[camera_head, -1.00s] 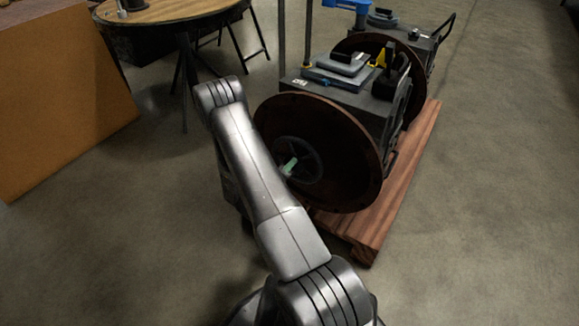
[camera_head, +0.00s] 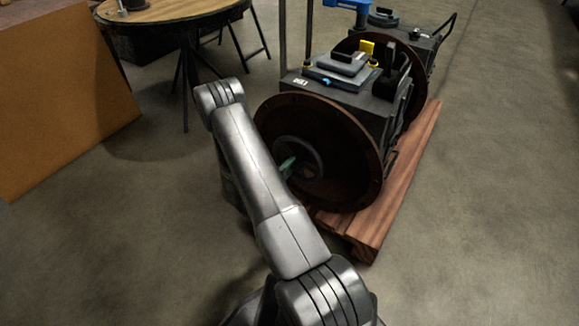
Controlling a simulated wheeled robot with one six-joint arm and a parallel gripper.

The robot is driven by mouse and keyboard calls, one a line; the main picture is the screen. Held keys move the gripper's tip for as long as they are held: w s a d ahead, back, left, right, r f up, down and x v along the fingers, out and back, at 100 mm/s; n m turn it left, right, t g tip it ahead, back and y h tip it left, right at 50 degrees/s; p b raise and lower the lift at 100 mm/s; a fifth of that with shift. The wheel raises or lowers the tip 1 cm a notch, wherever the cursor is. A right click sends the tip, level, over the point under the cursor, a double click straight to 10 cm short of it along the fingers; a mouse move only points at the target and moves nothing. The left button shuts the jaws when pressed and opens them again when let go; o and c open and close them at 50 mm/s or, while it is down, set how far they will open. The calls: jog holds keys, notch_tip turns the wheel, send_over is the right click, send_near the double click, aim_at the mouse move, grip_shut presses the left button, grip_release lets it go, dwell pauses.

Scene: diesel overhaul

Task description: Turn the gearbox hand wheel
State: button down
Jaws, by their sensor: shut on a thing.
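The dark gearbox (camera_head: 376,107) stands on a wooden pallet, with a large round rust-brown flange (camera_head: 345,178) facing me. The hand wheel (camera_head: 316,155) is a dark ring low on the left of the flange face. A small green piece (camera_head: 287,166) shows at the wheel's left side; I cannot tell whether it belongs to the wheel. My arm reaches forward just left of the flange and covers part of the wheel. My gripper is hidden behind my arm, so its fingers and their contact with the wheel cannot be seen.
The wooden pallet (camera_head: 364,236) runs under the gearbox to the back right. A round table (camera_head: 172,10) stands at the back left, with an orange-brown panel (camera_head: 55,105) at the far left. The concrete floor at the right is clear.

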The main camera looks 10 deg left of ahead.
dwell(0.3)
jog(key=c, duration=1.2)
grip_release()
jog(key=shift+c, duration=0.2)
jog(key=p+v, duration=0.2)
jog(key=v, duration=1.1)
jog(key=shift+s+p, duration=0.3)
jog(key=shift+s, duration=0.1)
jog(key=shift+a, duration=0.1)
jog(key=b+x, duration=0.2)
jog(key=x, duration=1.2)
jog(key=shift+b, duration=0.35)
